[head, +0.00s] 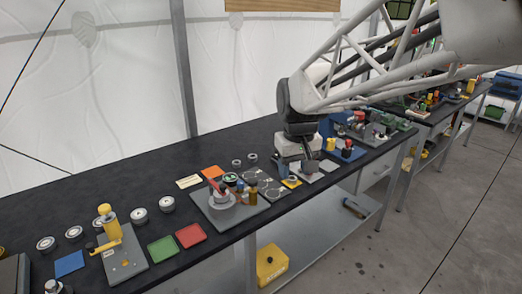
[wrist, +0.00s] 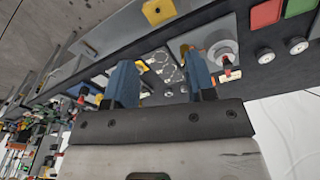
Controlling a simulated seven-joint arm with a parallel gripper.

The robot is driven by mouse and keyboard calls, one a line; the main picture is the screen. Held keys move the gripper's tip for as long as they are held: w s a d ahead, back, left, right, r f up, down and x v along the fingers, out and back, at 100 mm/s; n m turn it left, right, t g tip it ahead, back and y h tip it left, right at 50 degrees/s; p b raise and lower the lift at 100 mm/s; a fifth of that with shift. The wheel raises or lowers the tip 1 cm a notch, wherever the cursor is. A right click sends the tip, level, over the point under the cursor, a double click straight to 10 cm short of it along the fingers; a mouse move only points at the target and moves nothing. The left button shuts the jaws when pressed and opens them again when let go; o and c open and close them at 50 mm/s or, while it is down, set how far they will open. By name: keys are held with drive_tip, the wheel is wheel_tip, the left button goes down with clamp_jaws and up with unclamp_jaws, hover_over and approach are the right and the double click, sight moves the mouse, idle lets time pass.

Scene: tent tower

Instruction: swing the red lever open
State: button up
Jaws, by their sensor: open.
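The red lever (head: 216,187) sits on a round grey base (head: 222,213) on a grey plate at the middle of the bench. In the wrist view, a small red and white part that looks like the lever (wrist: 227,71) shows just right of my right-hand finger, beside the grey round base (wrist: 221,50). My gripper (head: 297,167) is over the bench to the right of the lever, apart from it. In the wrist view its two blue fingers are spread wide with nothing between them (wrist: 160,82). The lever's far side is hidden.
A brown bottle-like post (head: 253,194) and a patterned grey plate (head: 270,188) lie between lever and gripper. A yellow upright handle (head: 108,222), green tray (head: 162,249) and red tray (head: 191,235) are to the left. Several round pucks line the back. An orange square (head: 212,171) lies behind the lever.

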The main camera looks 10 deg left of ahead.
drive_tip(key=w+a+f+n, duration=0.25)
drive_tip(key=w+a, duration=0.45)
drive_tip(key=a, duration=0.4)
drive_tip(key=n+g, duration=0.1)
hover_over(222, 185)
wheel_tip(222, 185, down, 4)
drive_tip(key=shift+f, duration=0.2)
drive_tip(key=shift+d+f, duration=0.1)
drive_tip(key=shift+f, duration=0.05)
drive_tip(key=shift+f, duration=3.8)
clamp_jaws()
